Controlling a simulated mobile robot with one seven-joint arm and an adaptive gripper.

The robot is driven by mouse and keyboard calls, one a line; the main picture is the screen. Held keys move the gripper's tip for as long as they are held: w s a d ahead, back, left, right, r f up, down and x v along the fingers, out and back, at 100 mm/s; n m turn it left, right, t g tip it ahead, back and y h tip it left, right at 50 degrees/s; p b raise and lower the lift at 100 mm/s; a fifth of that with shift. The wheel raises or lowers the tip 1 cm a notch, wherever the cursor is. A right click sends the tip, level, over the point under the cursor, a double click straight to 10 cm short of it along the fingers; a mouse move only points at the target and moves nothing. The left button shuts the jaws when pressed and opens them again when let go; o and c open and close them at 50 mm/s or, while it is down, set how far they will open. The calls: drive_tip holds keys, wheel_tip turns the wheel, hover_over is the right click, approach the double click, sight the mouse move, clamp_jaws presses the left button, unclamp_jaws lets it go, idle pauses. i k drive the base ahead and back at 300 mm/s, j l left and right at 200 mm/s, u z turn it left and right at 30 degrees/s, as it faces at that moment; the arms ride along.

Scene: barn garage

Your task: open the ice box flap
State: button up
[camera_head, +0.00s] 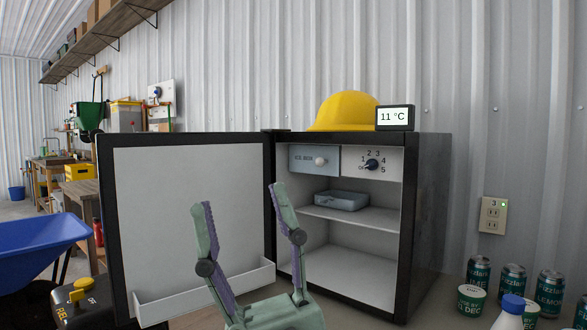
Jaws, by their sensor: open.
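A small black fridge (428,215) stands on the counter with its door (190,215) swung open to the left. The ice box flap (304,159), pale blue-grey with a round white knob (320,161), is at the upper left inside and looks shut. My gripper (236,196) is open and empty, fingers pointing up, in front of the open door and the left edge of the fridge opening. It is below and left of the flap, apart from its knob. The flap is fully in view.
A dial (372,164) sits right of the flap. A blue-grey tray (342,200) lies on the shelf (350,217). A yellow hard hat (345,111) and a display (394,117) reading 11 °C are on top. Cans (512,284) stand at lower right; a blue wheelbarrow (40,243) is left.

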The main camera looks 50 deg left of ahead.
sight(320, 160)
drive_tip(key=u, duration=1.5)
drive_tip(key=i+l+u, duration=0.15)
drive_tip(key=i+l, duration=0.5)
drive_tip(key=i, duration=0.05)
